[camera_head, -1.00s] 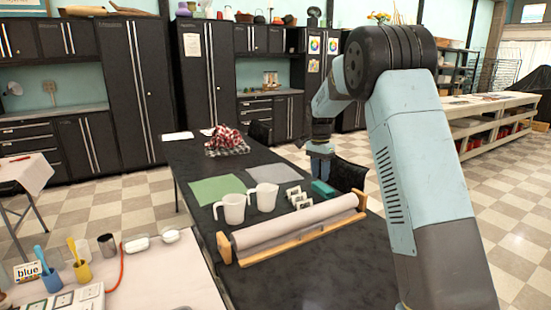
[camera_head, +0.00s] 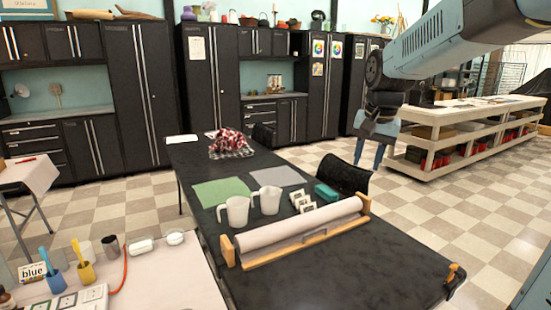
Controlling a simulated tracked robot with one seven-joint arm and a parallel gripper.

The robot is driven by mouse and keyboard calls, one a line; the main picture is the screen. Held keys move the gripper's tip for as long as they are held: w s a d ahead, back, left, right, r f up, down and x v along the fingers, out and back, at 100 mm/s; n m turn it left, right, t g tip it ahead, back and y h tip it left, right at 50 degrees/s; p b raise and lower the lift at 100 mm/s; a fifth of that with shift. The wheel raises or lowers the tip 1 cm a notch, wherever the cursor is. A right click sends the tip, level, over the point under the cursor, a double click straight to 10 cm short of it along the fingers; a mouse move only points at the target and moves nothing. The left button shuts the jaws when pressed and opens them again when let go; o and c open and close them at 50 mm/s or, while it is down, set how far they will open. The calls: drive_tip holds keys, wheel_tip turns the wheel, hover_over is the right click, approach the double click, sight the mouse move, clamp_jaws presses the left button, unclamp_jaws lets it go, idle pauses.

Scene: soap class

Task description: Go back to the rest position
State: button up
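My gripper (camera_head: 369,158) hangs at the right of centre, fingers pointing down. It shows beyond the black table's (camera_head: 345,275) right edge in the picture, over the checkered floor. Its two blue fingers are apart, with nothing visible between them. My arm comes in from the upper right corner, and part of it is cut off by the frame edge.
On the table are two white pitchers (camera_head: 234,213), a paper roll (camera_head: 300,224) on a wooden holder, a teal block (camera_head: 325,192) and a green sheet (camera_head: 219,191). A black chair (camera_head: 343,175) stands at the right edge. A white workbench (camera_head: 460,125) is further back.

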drive_tip(key=s+f+n+t, duration=0.1)
drive_tip(key=s+n, duration=0.1)
drive_tip(key=s, duration=0.8)
drive_tip(key=s+d+f+n+t, duration=0.1)
drive_tip(key=s+n+t, duration=0.1)
drive_tip(key=s, duration=0.8)
drive_tip(key=shift+s+d+f+n, duration=0.15)
drive_tip(key=shift+f+n, duration=0.25)
idle(0.6)
